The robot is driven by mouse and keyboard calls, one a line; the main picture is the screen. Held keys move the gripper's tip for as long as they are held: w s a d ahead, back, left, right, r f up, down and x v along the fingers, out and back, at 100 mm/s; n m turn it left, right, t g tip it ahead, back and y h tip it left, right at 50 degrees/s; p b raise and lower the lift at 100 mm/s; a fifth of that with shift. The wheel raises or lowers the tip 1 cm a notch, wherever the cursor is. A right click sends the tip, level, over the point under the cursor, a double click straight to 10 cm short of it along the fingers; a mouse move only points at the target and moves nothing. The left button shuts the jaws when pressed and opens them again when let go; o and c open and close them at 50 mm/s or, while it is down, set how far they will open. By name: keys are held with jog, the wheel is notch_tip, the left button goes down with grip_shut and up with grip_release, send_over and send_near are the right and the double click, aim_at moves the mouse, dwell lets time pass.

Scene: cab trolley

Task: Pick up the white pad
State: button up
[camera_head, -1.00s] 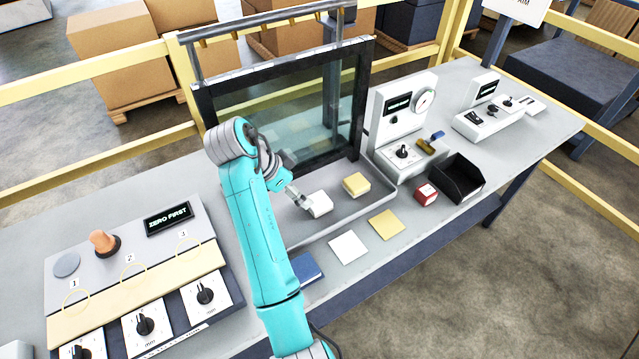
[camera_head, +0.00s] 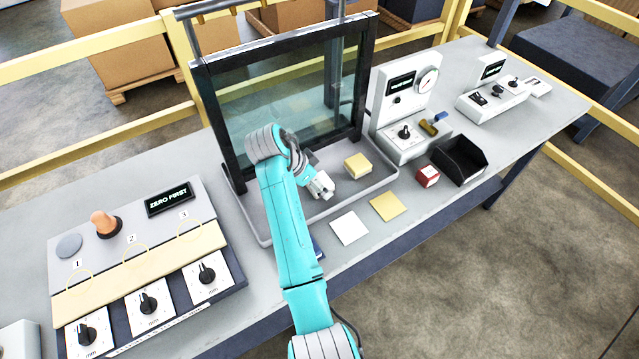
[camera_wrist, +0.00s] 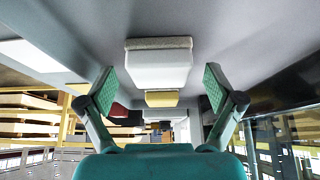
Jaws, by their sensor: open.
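The white pad (camera_wrist: 158,68) is a thick block with a grey layer on one face. In the wrist view it sits ahead of my gripper (camera_wrist: 158,84), centred between the two spread fingers and touching neither. In the head view my gripper (camera_head: 319,188) is low over the grey tray (camera_head: 372,188) and largely hides the pad. A similar yellow pad (camera_head: 357,166) lies in the tray to the right; it also shows beyond the white one in the wrist view (camera_wrist: 161,98).
A framed glass pane (camera_head: 290,100) stands behind the tray. Flat white (camera_head: 349,228) and yellow (camera_head: 388,206) squares lie in front of it. A red-and-white box (camera_head: 427,176) and black bin (camera_head: 460,160) are to the right. A dial panel (camera_head: 140,260) is at left.

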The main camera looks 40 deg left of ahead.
jog(key=shift+w+f, duration=0.1)
jog(key=shift+f, duration=0.05)
jog(key=c, duration=1.3)
jog(key=shift+o, duration=0.2)
